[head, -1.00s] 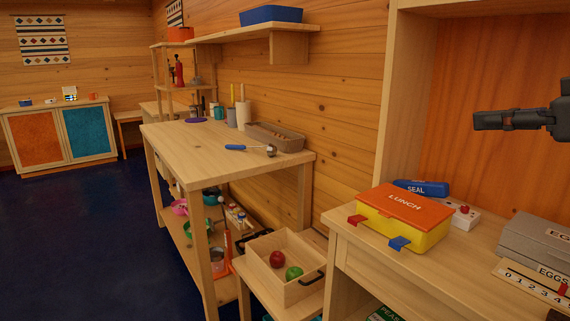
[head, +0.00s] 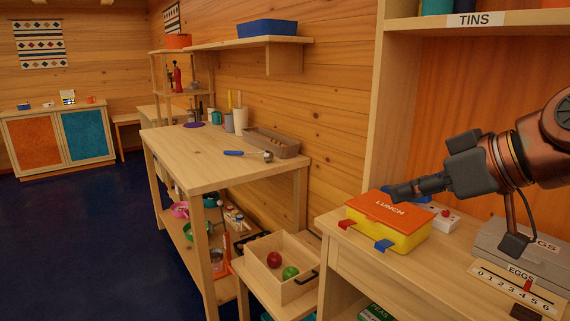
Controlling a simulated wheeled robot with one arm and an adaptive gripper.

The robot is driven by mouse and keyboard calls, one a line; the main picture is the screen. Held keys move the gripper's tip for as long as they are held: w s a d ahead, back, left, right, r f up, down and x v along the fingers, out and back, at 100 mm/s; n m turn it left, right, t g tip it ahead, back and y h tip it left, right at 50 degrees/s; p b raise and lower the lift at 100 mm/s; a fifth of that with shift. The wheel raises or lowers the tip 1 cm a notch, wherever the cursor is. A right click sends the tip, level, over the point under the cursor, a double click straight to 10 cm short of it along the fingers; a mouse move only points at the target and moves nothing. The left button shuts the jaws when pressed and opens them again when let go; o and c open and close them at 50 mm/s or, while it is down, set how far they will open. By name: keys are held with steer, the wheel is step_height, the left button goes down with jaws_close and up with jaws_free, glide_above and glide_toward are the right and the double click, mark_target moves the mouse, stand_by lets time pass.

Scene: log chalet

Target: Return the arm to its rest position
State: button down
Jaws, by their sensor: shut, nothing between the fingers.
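My gripper (head: 404,191) is at the right of the head view, shut and empty, pointing left. Its fingertips show in front of the lid of the lunch box (head: 411,238), which has a yellow body and an orange lid marked LUNCH. I cannot tell whether the fingertips touch the lid. The lid is closed; a red latch and a blue latch hang at its front. My arm comes in from the right edge, and part of it covers the grey egg box (head: 490,243).
A white switch box with a red button (head: 446,213) stands behind the lunch box. A number scale (head: 515,289) lies in front of the egg box. A wooden crate (head: 262,275) holds a red and a green fruit. A workbench (head: 195,158) stands at the left; the dark floor (head: 75,230) is clear.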

steer(key=s+a+f+m+g+h+p, duration=0.2)
steer(key=s+f+g+h+p, duration=0.1)
steer(key=s+f+p, duration=0.3)
steer(key=s+a+f+m+g+h+p, duration=0.2)
steer(key=s+f+g+p, duration=0.25)
steer(key=f, duration=0.35)
steer(key=s+d+f+m+g+h+p, duration=0.2)
steer(key=s+d+f+m, duration=0.1)
steer(key=s, duration=0.7)
steer(key=shift+d+f, duration=0.7)
steer(key=shift+d, duration=0.15)
steer(key=c, duration=1.9)
jaws_free()
steer(key=shift+g, duration=0.25)
